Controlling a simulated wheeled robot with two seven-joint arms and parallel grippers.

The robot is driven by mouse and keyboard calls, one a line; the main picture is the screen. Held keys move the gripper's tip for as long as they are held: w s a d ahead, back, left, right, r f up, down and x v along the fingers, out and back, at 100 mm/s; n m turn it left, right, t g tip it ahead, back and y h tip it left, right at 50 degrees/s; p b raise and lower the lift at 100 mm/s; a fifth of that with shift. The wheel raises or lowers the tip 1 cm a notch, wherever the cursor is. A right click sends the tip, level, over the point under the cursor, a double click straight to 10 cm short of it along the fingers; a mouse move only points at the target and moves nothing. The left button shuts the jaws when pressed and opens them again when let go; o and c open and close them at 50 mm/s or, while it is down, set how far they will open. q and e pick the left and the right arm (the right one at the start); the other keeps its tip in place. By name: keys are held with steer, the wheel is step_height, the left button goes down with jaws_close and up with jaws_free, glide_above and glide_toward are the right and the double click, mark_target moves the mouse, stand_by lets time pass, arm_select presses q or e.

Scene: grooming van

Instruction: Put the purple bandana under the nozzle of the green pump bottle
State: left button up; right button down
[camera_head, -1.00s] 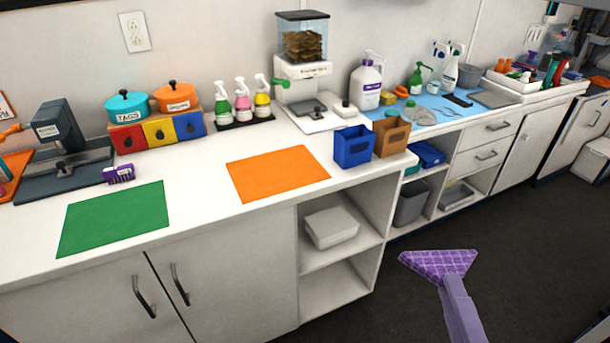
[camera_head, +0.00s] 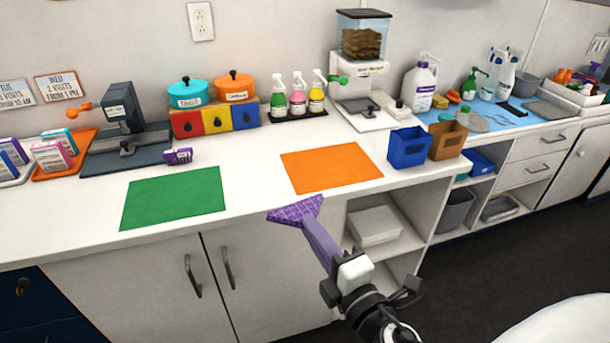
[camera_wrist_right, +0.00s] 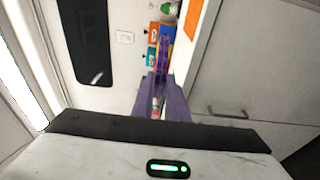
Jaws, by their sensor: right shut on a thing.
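The purple plaid bandana (camera_head: 297,210) is held as a flat triangle at the tips of my right gripper (camera_head: 312,224). It is in the air in front of the counter's front edge, below the orange mat. In the right wrist view the bandana (camera_wrist_right: 164,52) shows edge-on between the purple fingers. A green bottle with a white nozzle head (camera_head: 278,104) stands at the left of a row on a black tray at the back of the counter. Another green bottle (camera_head: 469,86) stands on the blue mat further right. My left gripper is not in view.
Pink (camera_head: 297,101) and yellow (camera_head: 316,100) bottles stand beside the left green one. A green mat (camera_head: 173,197) and an orange mat (camera_head: 331,167) lie bare on the counter. Blue (camera_head: 409,147) and brown (camera_head: 447,140) bins stand at the right edge.

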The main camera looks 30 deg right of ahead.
steer(key=w+d+m+h, duration=0.2)
steer(key=w+d+h, duration=0.1)
steer(key=w+d, duration=0.95)
step_height(320, 180, down, 7)
steer(key=a+b, duration=0.1)
steer(key=b, duration=0.4)
steer(key=shift+w+a+g+b, duration=0.3)
steer(key=shift+w, duration=0.15)
